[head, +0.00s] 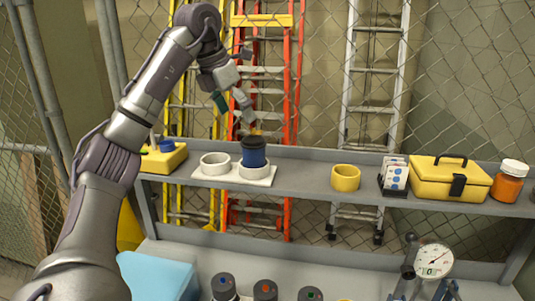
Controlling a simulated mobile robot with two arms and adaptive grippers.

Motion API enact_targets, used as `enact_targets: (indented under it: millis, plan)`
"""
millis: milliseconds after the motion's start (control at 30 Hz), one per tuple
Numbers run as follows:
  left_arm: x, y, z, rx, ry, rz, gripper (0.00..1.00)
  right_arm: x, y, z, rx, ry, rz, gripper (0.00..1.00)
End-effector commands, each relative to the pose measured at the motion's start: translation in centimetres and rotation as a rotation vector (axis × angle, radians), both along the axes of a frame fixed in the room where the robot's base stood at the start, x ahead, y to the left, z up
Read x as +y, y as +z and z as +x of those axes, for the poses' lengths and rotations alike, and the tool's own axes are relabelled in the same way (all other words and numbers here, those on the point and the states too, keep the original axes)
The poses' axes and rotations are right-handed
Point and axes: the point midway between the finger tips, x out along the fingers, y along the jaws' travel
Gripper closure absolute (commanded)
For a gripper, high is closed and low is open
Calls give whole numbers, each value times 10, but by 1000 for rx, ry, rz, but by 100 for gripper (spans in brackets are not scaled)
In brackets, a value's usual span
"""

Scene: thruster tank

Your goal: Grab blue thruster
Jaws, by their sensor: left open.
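The blue thruster, a dark blue cylinder with a black top (254,153), stands upright in the right ring of a white two-ring holder (227,180) on the grey shelf. The holder's left ring (215,162) is empty. My left gripper (236,106) is open and empty. In the picture it shows above and slightly left of the thruster, with its fingers pointing down and apart from it. My right gripper is not in view.
On the shelf (310,188) are a yellow ring (346,177), small boxes (395,174), a yellow toolbox (449,178), an orange jar (510,181) and a yellow block (163,158). Below stand dark-capped bottles (265,289), a dial gauge (433,261) and a light blue box (157,277). Ladders and fence stand behind.

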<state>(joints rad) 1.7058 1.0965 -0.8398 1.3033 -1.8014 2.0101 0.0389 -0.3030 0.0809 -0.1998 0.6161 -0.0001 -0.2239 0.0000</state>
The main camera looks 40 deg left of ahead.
Motion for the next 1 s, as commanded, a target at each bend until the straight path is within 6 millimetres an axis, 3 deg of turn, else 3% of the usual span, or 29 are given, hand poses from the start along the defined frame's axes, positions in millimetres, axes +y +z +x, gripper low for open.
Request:
enact_targets:
  millis: [133,267,667,800,1000]
  plan:
    - [-2,-32,11,7,-2,-2,10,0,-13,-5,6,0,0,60]
    - [-2,-52,20,7,-1,0,10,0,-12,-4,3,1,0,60]
    - [-4,-83,39,7,0,1,10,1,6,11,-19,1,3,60]
    - [-5,-100,52,7,0,0,10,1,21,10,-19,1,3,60]
    - [-5,-119,58,2,0,0,10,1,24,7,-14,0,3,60]
